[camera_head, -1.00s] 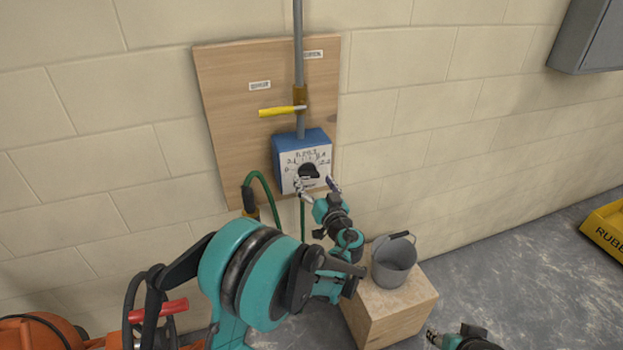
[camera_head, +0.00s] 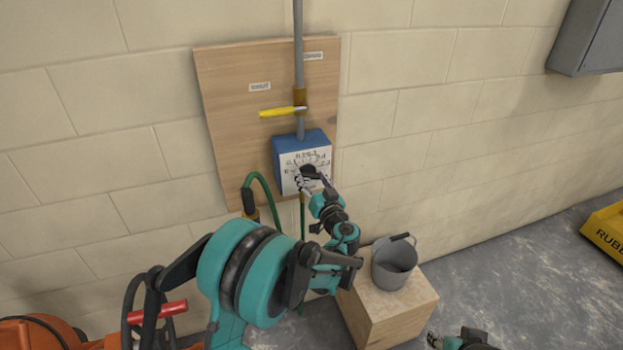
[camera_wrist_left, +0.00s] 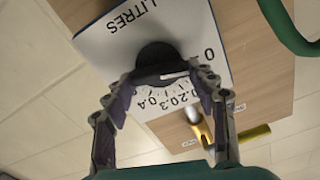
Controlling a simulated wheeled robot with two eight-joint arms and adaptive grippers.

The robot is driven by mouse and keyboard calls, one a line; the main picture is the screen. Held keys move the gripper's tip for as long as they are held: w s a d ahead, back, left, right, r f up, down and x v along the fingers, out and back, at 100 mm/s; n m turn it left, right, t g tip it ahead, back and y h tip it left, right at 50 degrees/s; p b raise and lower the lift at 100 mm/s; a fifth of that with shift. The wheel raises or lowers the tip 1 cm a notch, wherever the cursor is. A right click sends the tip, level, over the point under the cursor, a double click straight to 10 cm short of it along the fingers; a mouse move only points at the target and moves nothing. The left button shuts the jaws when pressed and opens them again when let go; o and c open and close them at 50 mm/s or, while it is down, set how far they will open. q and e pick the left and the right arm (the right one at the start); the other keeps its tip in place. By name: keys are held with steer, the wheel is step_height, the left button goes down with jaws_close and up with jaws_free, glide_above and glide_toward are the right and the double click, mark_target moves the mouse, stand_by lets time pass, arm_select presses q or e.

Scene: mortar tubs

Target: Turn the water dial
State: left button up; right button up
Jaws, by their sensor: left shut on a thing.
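The black water dial (camera_head: 309,170) is on the white scale face of a blue box (camera_head: 301,141) on a wooden wall board. My left gripper (camera_head: 311,178) is at the dial and hides part of it. In the left wrist view the dial (camera_wrist_left: 155,57) sits between the two fingers of my left gripper (camera_wrist_left: 163,80), which is shut on it. A white pointer line shows on the dial. The scale numbers and the word LITRES appear upside down there. Only the tip of my right gripper (camera_head: 434,341) shows at the bottom edge, too small to judge.
A yellow lever valve (camera_head: 282,112) is on the grey pipe above the box. A green hose (camera_head: 264,187) hangs at the left. A grey bucket (camera_head: 394,264) stands on a wooden block (camera_head: 401,309) below right. A yellow tub (camera_head: 606,232) is far right.

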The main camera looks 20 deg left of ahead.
arm_select(q)
steer(key=m+b, duration=0.1)
steer(key=m, duration=0.4)
steer(key=shift+d, duration=0.1)
steer(key=m, duration=0.6)
steer(key=shift+w+d+f+b, duration=0.1)
steer(key=shift+f+b, duration=0.1)
steer(key=shift+b, duration=0.1)
steer(key=shift+m, duration=0.4)
steer(key=o, duration=1.2)
steer(key=shift+c, duration=0.2)
